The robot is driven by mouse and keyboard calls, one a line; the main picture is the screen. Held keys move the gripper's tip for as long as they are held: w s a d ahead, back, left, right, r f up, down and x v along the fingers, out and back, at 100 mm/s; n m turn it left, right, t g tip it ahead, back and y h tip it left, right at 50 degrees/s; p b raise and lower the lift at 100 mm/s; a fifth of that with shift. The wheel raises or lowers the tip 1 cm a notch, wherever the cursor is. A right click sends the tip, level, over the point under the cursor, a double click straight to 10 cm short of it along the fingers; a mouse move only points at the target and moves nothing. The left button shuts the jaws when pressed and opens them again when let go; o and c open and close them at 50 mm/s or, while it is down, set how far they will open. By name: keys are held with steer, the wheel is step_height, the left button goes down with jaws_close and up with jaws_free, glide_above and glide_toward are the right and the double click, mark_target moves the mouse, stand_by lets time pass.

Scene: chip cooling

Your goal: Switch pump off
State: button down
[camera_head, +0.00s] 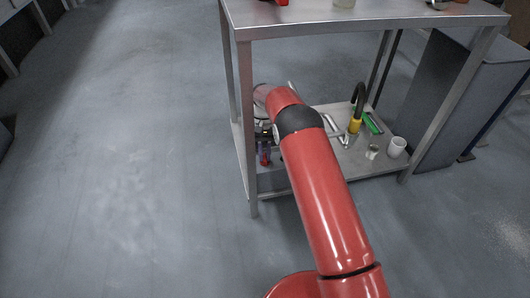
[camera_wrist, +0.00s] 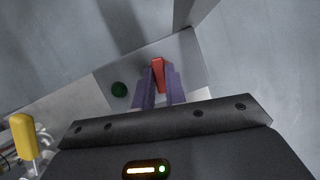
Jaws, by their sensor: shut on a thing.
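In the wrist view a red switch part (camera_wrist: 158,66) stands out from a light grey box (camera_wrist: 187,52), with a round green button (camera_wrist: 118,89) to its left. The two purple fingers of my gripper (camera_wrist: 158,75) are closed on the red part, one on each side. In the head view my gripper (camera_head: 264,151) is small and partly hidden by my arm, at the left end of the lower shelf. I take the red part to be the pump's switch; no label is readable.
A metal table (camera_head: 370,17) has its top above my arm and a lower shelf (camera_head: 343,168). On the shelf are a white cup (camera_head: 396,147), a black hose with a yellow part (camera_head: 355,124) and a green item (camera_head: 373,123). A grey bin (camera_head: 440,110) stands right. Open floor lies left.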

steer(key=shift+n+h, duration=0.4)
steer(key=shift+n, duration=0.6)
steer(key=c, duration=1.4)
jaws_free()
steer(key=shift+c, duration=0.2)
steer(key=shift+a+r, duration=0.1)
steer(key=p+v, duration=0.1)
steer(key=v, duration=0.6)
steer(key=shift+r, duration=0.35)
